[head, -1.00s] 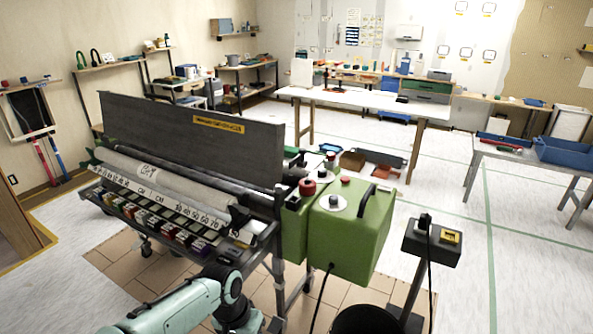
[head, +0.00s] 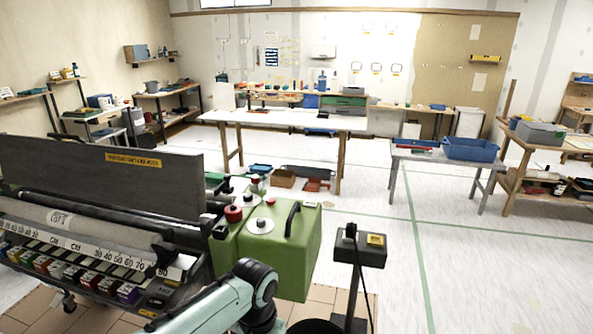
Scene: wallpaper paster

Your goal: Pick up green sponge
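I cannot make out a green sponge for sure in the head view. Small items too far off to tell apart lie on the shelves and tables. One arm of mine, teal and black, crosses the bottom of the view. Its gripper is not visible. My other gripper is not in view either.
The wallpaper paster (head: 95,180) with its green box (head: 290,260) fills the left front. A control post (head: 360,248) stands beside it. A white table (head: 290,118) is at the back, a grey table (head: 425,156) with a blue bin (head: 470,149) at right. Floor at right front is clear.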

